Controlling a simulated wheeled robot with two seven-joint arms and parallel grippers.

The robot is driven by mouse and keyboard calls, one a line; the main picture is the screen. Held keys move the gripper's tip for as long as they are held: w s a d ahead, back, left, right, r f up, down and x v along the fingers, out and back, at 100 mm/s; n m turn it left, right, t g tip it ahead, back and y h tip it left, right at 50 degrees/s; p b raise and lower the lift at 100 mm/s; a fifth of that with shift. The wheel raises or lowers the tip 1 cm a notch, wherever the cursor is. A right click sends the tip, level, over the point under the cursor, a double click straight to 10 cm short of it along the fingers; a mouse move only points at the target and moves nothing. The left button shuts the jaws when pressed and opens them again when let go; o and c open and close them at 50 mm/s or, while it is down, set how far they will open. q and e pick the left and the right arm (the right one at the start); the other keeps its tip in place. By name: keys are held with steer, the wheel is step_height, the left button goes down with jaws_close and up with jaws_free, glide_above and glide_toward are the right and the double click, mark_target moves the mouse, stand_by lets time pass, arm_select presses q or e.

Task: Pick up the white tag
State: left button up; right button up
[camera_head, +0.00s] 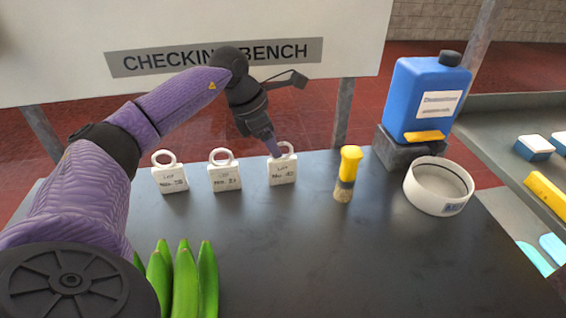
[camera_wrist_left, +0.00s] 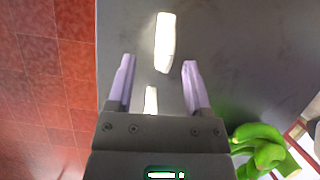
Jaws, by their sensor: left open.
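Three white tags with ring tops and small dark print stand in a row on the dark bench. They are the left tag (camera_head: 171,180), the middle tag (camera_head: 225,178) and the right tag (camera_head: 282,172). My left gripper (camera_head: 274,150) points down at the ring of the right tag and partly hides it. In the left wrist view the gripper (camera_wrist_left: 157,66) is open and empty. One white tag (camera_wrist_left: 164,42) shows edge-on ahead of its fingertips, and another (camera_wrist_left: 151,100) shows farther back between the fingers. Contact cannot be told. My right gripper is out of view.
A yellow-handled brush (camera_head: 348,175) stands right of the tags. A white round dish (camera_head: 438,187) and a blue jug (camera_head: 424,98) on a grey block are farther right. Green bananas (camera_head: 184,282) lie at the near left. The bench's front middle is clear.

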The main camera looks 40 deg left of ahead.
mark_target(282, 163)
arm_select(q)
steer(key=x, duration=0.2)
steer(key=s+b+x, duration=0.1)
steer(key=x, duration=0.1)
steer(key=shift+w+d+f, duration=0.1)
steer(key=shift+w+f, duration=0.05)
steer(key=shift+f, duration=0.2)
steer(key=shift+r, duration=0.15)
steer(key=c, duration=0.5)
jaws_close()
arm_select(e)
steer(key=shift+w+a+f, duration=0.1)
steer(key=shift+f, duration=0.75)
